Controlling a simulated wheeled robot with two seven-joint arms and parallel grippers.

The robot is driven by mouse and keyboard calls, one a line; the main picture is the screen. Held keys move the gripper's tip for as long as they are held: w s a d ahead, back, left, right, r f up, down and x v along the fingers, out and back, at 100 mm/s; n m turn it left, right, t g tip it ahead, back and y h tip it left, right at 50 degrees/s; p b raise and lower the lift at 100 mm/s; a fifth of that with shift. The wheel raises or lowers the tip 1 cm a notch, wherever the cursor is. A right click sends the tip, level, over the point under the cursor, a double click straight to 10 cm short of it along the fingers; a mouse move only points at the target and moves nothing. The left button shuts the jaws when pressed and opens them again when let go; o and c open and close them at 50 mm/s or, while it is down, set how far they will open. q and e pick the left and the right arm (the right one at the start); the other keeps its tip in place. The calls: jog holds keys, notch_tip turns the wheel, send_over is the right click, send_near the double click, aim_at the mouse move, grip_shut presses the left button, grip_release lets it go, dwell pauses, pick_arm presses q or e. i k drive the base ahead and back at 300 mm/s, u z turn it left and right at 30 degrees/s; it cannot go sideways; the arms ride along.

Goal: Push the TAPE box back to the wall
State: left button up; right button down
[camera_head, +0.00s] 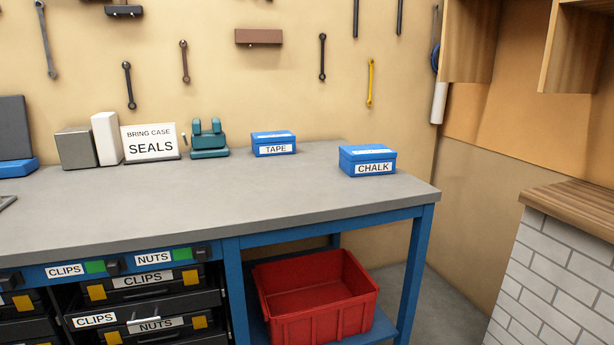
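The TAPE box (274,144) is a small blue box with a white TAPE label on its front and a white patch on its lid. It stands upright on the grey workbench (240,205), toward the back edge near the tan wall (300,105). I cannot tell whether its back touches the wall. Neither of my grippers shows in the head view.
A blue CHALK box (367,161) stands to the right and nearer the front. A teal device (208,142) and a SEALS sign (150,143) stand to the left. The bench front is clear. A red crate (318,298) is below. A tiled counter (560,270) is at right.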

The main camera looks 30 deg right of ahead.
aim_at(271, 143)
jog(key=z, duration=1.85)
jog(key=i, duration=1.85)
jog(key=u, duration=2.15)
